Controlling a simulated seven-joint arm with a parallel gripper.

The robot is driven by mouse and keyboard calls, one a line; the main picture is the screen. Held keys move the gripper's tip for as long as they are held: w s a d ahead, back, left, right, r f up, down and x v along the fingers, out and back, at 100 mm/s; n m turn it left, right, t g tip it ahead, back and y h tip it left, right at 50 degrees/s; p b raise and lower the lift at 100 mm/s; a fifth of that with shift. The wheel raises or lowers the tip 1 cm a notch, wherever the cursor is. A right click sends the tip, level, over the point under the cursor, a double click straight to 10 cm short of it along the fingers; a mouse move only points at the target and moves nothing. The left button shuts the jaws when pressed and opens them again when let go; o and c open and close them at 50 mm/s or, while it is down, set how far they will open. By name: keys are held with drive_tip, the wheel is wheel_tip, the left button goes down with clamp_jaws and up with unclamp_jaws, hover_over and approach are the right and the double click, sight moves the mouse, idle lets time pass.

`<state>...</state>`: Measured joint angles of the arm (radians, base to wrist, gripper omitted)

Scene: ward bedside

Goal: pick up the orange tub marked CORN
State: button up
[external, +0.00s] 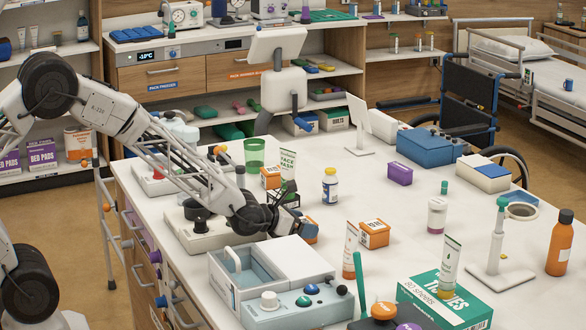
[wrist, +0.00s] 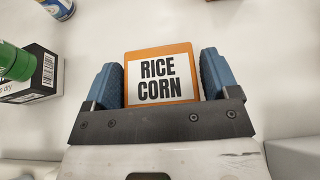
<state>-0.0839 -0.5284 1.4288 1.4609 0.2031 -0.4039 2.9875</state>
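An orange tub (wrist: 158,75) with a white label reading RICE CORN sits between my gripper's blue fingers in the wrist view. My gripper (wrist: 160,82) is open around it, with a narrow gap showing on each side; I see no clear contact. In the external view my gripper (external: 292,214) is low over the counter, and that tub (external: 310,233) shows only partly behind it. Two other orange tubs stand on the counter, one (external: 374,234) to the right of my gripper and one (external: 271,178) behind it; their label words are too small to read.
A purple box (external: 399,174) is further right.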

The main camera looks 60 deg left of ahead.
drive_tip(key=c, duration=0.7)
drive_tip(key=shift+r, duration=0.1)
drive_tip(key=shift+r, duration=0.7)
wheel_tip(320, 180, up, 2)
drive_tip(key=shift+r, duration=0.15)
drive_tip(key=s, duration=1)
drive_tip(key=s+d+r, duration=0.1)
drive_tip(key=s, duration=0.5)
drive_tip(key=shift+r, duration=0.1)
